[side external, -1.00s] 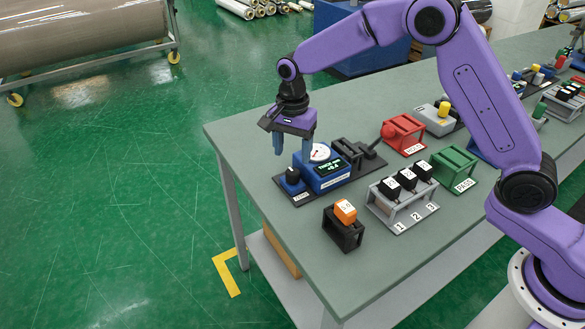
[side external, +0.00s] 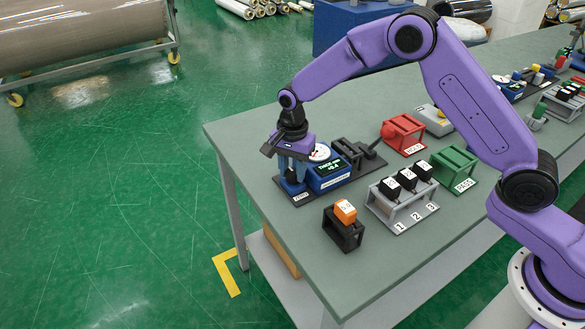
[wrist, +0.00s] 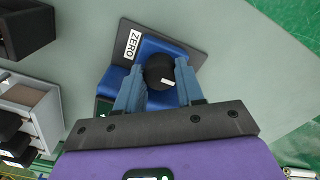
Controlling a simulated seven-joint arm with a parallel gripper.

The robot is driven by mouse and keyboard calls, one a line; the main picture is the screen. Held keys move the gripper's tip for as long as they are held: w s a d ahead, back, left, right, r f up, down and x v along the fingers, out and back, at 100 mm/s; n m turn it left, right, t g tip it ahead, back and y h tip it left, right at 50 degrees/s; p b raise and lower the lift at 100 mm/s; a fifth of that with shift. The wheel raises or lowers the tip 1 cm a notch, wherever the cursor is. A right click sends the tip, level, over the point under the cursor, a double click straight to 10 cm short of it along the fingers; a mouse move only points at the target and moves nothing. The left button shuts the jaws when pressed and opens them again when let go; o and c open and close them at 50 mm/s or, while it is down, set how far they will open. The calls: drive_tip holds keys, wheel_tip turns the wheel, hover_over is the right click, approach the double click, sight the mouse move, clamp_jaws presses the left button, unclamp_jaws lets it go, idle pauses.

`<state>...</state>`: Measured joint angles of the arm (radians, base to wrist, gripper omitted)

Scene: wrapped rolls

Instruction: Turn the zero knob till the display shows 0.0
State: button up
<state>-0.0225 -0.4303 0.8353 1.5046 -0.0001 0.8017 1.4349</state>
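The black zero knob (wrist: 160,72) sits on a blue gauge box beside a white "ZERO" label (wrist: 134,44). My gripper (wrist: 160,76) points down over it, with one blue-grey finger on each side. Both fingers appear to press against the knob's sides. In the side view my gripper (side external: 293,172) is low over the left end of the gauge and hides most of the knob. The display (side external: 330,168) is lit with green characters; its number is small and seems to read 0.4, its sign unclear. The white dial (side external: 319,153) is partly hidden behind my gripper.
An orange-topped block in a black holder (side external: 344,237) stands in front of the gauge. A grey rack (side external: 401,212) with several black blocks, a red stand (side external: 403,133) and a green stand (side external: 455,167) are to the right. The table's left edge is close by.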

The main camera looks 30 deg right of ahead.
sight(292, 172)
drive_tip(key=shift+n, duration=2.3)
drive_tip(key=o, duration=1)
drive_tip(key=shift+d, duration=0.1)
drive_tip(key=shift+o, duration=0.2)
drive_tip(key=shift+a+r, duration=0.2)
drive_tip(key=shift+r, duration=3.9)
drive_tip(key=w+d+r+m+g+y, duration=0.15)
drive_tip(key=d+r+m+y, duration=0.25)
drive_tip(key=d+r+m, duration=0.4)
drive_tip(key=shift+m+t, duration=0.25)
drive_tip(key=shift+m, duration=0.25)
drive_tip(key=x, duration=1.2)
drive_tip(key=a+x, duration=0.1)
drive_tip(key=x, duration=0.5)
drive_tip(key=shift+w+r, duration=0.1)
drive_tip(key=shift+r, duration=0.1)
